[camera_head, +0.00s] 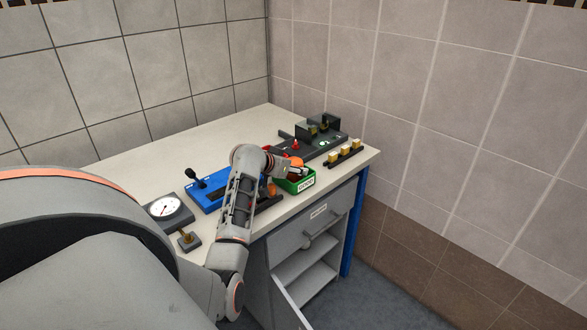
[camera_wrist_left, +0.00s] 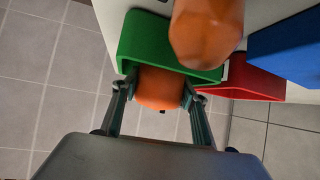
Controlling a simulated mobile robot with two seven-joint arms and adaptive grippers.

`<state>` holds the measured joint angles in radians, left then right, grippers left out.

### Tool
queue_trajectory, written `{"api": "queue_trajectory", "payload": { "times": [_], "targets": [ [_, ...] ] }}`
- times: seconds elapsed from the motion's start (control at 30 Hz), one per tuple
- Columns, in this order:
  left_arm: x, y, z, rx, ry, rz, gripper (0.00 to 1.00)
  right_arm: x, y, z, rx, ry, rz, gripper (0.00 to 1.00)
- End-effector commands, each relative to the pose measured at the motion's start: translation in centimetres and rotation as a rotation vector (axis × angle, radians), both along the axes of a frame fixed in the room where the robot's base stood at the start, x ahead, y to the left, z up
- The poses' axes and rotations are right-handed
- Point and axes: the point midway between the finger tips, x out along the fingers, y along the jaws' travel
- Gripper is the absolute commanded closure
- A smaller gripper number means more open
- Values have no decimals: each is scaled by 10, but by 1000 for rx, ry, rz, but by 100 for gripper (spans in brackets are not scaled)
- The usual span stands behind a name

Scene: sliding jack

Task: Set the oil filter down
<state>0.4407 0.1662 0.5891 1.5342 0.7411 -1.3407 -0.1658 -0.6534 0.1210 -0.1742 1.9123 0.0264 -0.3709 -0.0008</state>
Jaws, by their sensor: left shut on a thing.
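An orange oil filter (camera_wrist_left: 160,92) is between the fingertips of my left gripper (camera_wrist_left: 160,86) in the left wrist view. The gripper is shut on it. The filter overlaps the wall of a green bin (camera_wrist_left: 140,38); I cannot tell whether it touches the bin. A second, larger-looking orange part (camera_wrist_left: 205,32) shows beyond it. In the head view, my left arm reaches across the table's front edge to the green bin (camera_head: 304,184), and my forearm hides part of the area. Orange shows over the bin and just left of it. My right gripper is not in view.
The bench (camera_head: 120,172) bears a dial gauge (camera_head: 165,208), a blue joystick panel (camera_head: 206,196) and a dark fixture (camera_head: 325,143) with yellow blocks (camera_head: 345,151) beside it. A red bin (camera_wrist_left: 250,80) and a blue one (camera_wrist_left: 290,48) adjoin the green bin. The bench's back left is clear.

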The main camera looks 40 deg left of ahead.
Motion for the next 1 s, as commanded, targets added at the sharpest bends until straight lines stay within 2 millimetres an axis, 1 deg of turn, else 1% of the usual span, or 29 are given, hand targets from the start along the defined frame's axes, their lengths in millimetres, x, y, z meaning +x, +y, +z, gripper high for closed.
{"api": "queue_trajectory", "payload": {
  "times": [0.23, 0.37, 0.4, 0.77, 0.87, 1.0],
  "targets": [
    [0, 0, 0, 1, -3, 1, 84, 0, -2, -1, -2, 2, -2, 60],
    [0, 0, -3, 0, -1, 0, 84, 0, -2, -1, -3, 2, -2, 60],
    [0, 0, -3, 0, 0, 0, 50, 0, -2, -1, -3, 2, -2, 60],
    [0, 0, 0, -1, -2, 1, 50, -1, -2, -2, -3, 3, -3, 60],
    [-5, 0, 3, 1, 0, 0, 50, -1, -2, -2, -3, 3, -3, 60],
    [-21, -2, 14, 3, -1, 1, 50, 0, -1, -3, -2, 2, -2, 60]
  ]
}}
